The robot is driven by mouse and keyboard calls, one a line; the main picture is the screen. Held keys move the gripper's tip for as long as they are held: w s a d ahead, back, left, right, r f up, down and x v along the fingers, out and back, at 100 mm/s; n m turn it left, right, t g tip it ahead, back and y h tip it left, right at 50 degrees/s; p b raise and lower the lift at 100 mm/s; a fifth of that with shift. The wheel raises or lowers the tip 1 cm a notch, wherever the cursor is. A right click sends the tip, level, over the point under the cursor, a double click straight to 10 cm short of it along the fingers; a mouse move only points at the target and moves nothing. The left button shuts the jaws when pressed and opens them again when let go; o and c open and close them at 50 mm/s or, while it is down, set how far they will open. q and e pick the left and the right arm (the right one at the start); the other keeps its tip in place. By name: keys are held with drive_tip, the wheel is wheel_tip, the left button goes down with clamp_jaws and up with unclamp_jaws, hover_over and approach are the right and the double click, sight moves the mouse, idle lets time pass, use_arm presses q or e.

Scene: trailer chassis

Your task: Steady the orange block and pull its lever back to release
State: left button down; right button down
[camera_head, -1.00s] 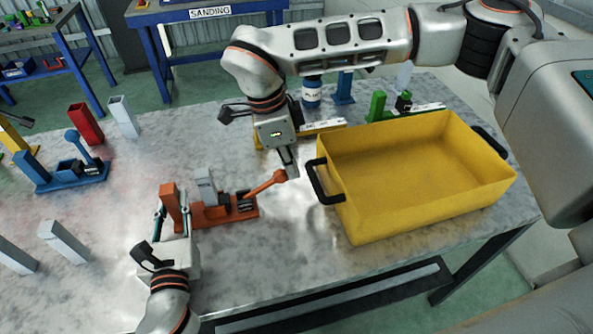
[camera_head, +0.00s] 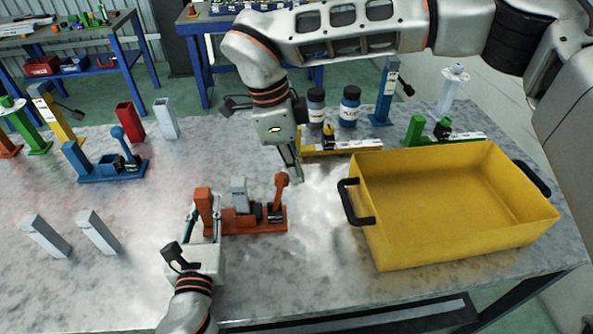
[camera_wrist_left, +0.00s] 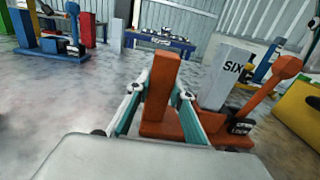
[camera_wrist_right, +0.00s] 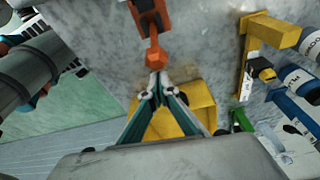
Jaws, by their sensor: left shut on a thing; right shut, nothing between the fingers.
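The orange block (camera_head: 260,223) lies on the metal table with a tall orange post at its left end. The post also shows in the left wrist view (camera_wrist_left: 161,95). My left gripper (camera_head: 204,218) is shut on this post. The block's orange lever (camera_head: 279,193) stands nearly upright at its right end, with a round knob on top. It leans up to the right in the left wrist view (camera_wrist_left: 262,92). My right gripper (camera_head: 296,173) is shut and empty beside the knob, on its right. In the right wrist view its closed tips (camera_wrist_right: 160,88) are close to the knob (camera_wrist_right: 156,60); contact is unclear.
A grey post (camera_wrist_left: 229,76) marked SIX stands on the orange block. A yellow bin (camera_head: 385,245) with black handles stands to the right. Blue (camera_head: 100,178) and yellow (camera_head: 345,146) lever blocks stand left and behind.

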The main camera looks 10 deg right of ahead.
use_arm(q)
drive_tip(key=shift+a, duration=0.15)
use_arm(e)
drive_tip(key=shift+r, duration=0.7)
drive_tip(key=a+r, duration=0.5)
drive_tip(key=a, duration=0.3)
drive_tip(key=shift+w+a+r, duration=0.2)
drive_tip(key=shift+w, duration=0.1)
